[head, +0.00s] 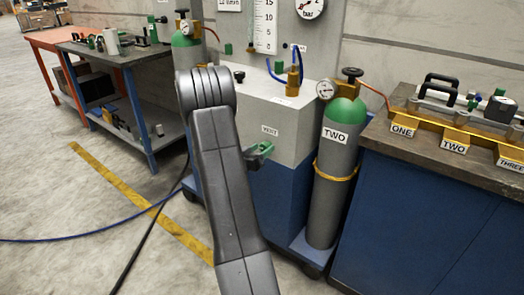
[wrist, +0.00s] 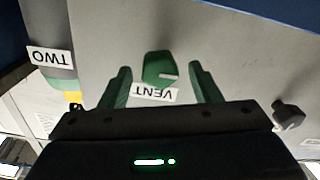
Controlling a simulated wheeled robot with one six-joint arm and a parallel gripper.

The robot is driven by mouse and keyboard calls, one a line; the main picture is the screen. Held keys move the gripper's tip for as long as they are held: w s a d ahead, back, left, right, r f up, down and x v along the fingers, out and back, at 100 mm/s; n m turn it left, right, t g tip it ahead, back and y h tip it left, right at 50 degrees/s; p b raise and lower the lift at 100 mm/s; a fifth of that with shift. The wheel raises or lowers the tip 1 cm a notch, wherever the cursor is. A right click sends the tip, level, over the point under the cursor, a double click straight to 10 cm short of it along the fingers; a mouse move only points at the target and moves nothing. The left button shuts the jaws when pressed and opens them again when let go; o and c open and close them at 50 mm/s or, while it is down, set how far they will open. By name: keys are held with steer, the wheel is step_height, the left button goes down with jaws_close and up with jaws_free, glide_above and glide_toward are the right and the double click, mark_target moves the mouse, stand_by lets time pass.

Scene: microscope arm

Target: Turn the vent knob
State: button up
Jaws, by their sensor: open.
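The vent knob (wrist: 158,68) is green with a white line on its face. In the wrist view it lies between the two green fingers of my gripper (wrist: 160,70), with a gap on either side. My gripper is open and empty. The VENT label (wrist: 155,94) shows upside down beside the knob. In the head view the VENT label (head: 269,130) is on the front of the grey cabinet (head: 300,125). Green parts of my gripper (head: 258,154) show just below that label; I cannot tell the knob apart from the fingers there.
A grey cylinder labelled TWO (head: 335,180) stands right of the cabinet, with a gauge (head: 325,90) on top. A black knob (head: 239,76) sits on the cabinet top. A workbench (head: 450,160) is at the right. Hoses (head: 90,232) lie on the floor at left.

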steer(key=shift+w+d, duration=0.25)
steer(key=shift+w, duration=0.15)
steer(key=shift+c, duration=0.3)
steer(key=c, duration=0.9)
steer(key=shift+c, duration=0.2)
